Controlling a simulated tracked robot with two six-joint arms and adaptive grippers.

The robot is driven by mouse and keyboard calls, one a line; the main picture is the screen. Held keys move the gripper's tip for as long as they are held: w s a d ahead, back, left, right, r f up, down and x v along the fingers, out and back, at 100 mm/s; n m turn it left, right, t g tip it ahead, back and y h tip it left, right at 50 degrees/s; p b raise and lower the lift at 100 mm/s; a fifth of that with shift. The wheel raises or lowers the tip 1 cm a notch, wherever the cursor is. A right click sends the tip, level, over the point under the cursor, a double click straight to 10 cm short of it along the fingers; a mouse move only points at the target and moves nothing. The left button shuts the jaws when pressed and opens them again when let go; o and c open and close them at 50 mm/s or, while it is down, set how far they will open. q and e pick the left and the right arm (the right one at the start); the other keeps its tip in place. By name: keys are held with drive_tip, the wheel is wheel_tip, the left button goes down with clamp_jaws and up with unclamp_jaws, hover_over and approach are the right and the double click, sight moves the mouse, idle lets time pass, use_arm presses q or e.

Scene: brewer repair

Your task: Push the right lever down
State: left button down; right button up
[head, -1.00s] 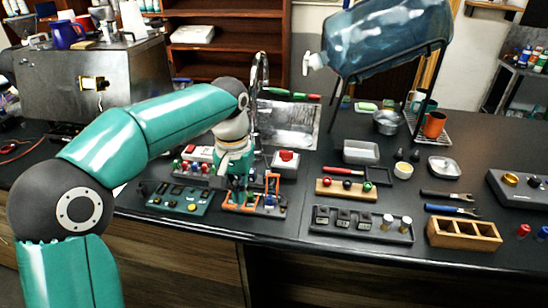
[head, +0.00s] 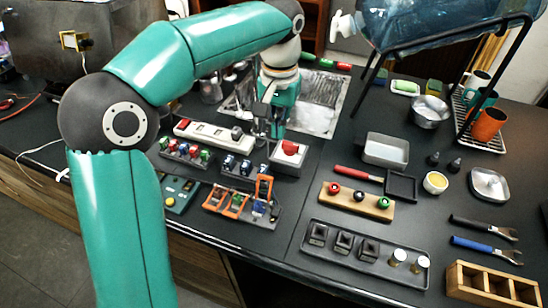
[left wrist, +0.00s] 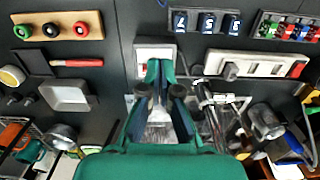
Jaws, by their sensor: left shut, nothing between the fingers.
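Orange levers stand on a dark base (head: 250,217) near the front edge of the counter in the head view. The left lever (head: 212,198) and middle lever (head: 236,205) lean low toward the front. The right lever (head: 264,186) stands upright. My left gripper (head: 276,132) is shut and empty, behind the levers and beside the white box with a red button (head: 289,155). In the left wrist view my gripper (left wrist: 158,68) points at that box and partly hides it. The levers are not seen in the left wrist view. My right gripper is not in view.
A white power strip (head: 215,135) and a row of coloured knobs (head: 185,153) lie left of the box. A green panel (head: 178,192) is left of the levers. A tray of black switches (head: 365,253) is to their right. The sink (head: 325,100) is behind.

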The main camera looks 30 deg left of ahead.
use_arm(q)
drive_tip(key=f, duration=0.6)
drive_tip(key=s+f, duration=0.1)
drive_tip(key=f, duration=0.3)
drive_tip(key=shift+s+a, duration=0.1)
drive_tip(key=shift+a, duration=0.2)
drive_tip(key=s, duration=0.1)
drive_tip(key=s+r, duration=0.1)
drive_tip(key=s+p, duration=0.1)
drive_tip(key=shift+s+d+r, duration=0.15)
drive_tip(key=shift+d+r, duration=0.1)
drive_tip(key=shift+d, duration=0.15)
